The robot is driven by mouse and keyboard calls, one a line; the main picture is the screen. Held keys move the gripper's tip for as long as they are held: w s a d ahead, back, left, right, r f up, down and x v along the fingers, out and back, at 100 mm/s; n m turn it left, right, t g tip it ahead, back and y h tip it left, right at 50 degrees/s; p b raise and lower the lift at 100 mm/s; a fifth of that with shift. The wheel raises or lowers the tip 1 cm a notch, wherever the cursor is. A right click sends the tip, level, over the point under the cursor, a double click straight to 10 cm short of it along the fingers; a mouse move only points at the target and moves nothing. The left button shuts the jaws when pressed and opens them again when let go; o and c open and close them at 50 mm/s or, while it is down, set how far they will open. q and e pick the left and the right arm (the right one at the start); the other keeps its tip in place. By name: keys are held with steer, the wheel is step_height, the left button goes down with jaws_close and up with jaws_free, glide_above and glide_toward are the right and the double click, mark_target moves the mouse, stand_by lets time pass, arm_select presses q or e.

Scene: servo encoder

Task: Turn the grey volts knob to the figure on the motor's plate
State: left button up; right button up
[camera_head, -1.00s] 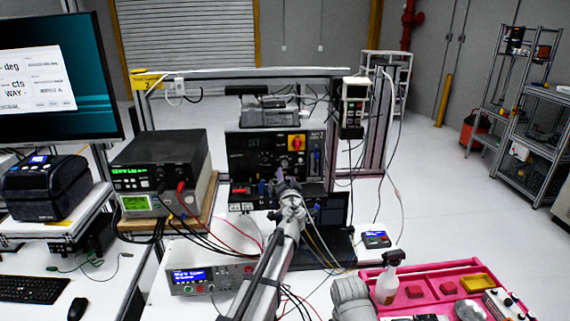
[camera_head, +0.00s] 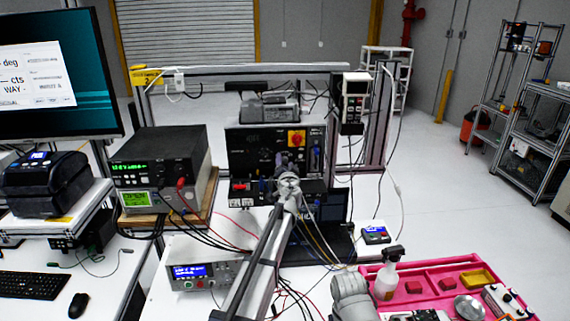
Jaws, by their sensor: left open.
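My left arm rises from the bottom middle, and its open gripper (camera_head: 287,160) is in front of the black control panel (camera_head: 250,145). The gripper covers part of the panel's middle and lower right, so I cannot tell whether it touches anything. The panel has a red knob on a yellow plate (camera_head: 296,139) at its upper right. I cannot make out the grey volts knob; it may be hidden behind the gripper. A grey motor-like unit (camera_head: 268,108) sits on top of the panel; its plate is too small to read.
Bench instruments with green displays (camera_head: 160,170) stand left, with cables draped in front. A white power supply (camera_head: 200,272) is below. A pink tray (camera_head: 405,300) with a spray bottle (camera_head: 386,275) is at lower right. A handheld meter (camera_head: 353,103) hangs on the frame's right post.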

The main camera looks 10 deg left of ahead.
arm_select(q)
jaws_close()
stand_by(0.4)
steer(key=shift+m, duration=0.3)
steer(key=m, duration=0.3)
steer(key=shift+m, duration=0.4)
steer(key=m, duration=0.3)
steer(key=shift+m, duration=0.3)
steer(key=m, duration=0.4)
steer(key=shift+s+m, duration=0.1)
steer(key=shift+m, duration=1.8)
